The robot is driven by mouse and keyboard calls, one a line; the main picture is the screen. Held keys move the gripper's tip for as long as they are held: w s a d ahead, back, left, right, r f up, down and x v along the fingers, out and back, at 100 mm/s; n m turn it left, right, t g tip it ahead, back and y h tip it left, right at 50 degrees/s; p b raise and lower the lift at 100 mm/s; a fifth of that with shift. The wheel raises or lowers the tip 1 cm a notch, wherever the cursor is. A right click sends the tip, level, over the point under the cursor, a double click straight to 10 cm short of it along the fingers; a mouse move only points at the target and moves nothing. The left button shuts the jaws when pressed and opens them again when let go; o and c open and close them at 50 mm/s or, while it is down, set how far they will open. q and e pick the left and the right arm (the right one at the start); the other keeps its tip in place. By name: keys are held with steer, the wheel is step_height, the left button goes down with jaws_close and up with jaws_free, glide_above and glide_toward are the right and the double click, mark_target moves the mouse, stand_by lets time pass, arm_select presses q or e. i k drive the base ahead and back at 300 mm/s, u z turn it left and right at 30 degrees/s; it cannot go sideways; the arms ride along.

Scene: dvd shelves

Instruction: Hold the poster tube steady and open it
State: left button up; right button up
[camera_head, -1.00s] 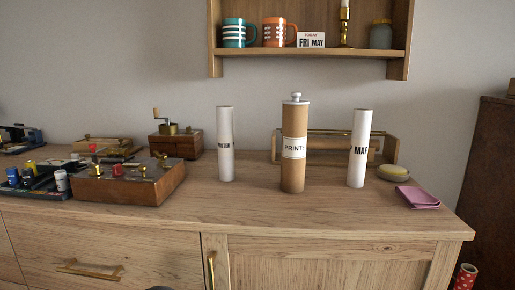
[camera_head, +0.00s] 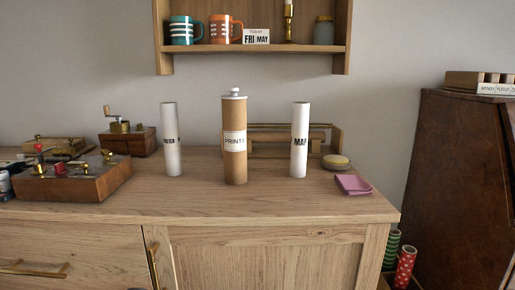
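The brown poster tube (camera_head: 235,163) stands upright on the wooden cabinet top. It has a white label reading "PRINTS" and a white cap (camera_head: 235,94) with a round knob, which is on its top end. A white tube (camera_head: 171,150) with dark lettering stands upright to its left. Another white tube (camera_head: 299,155), marked "MAP", stands upright to its right. The three tubes stand apart from each other. Neither of my grippers shows in the head view.
A wooden box with brass fittings (camera_head: 75,182) and a coffee grinder (camera_head: 128,136) stand at left. A wall shelf (camera_head: 300,49) hangs above. The front cabinet top is clear.

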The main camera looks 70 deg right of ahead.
mark_target(234, 111)
steer(key=z, duration=0.25)
steer(key=k, duration=0.25)
steer(key=u, duration=0.85)
steer(key=i, duration=0.1)
steer(key=z, duration=2.7)
steer(key=k, duration=0.15)
steer(key=z, duration=0.45)
steer(key=i, duration=0.5)
steer(key=u, duration=0.15)
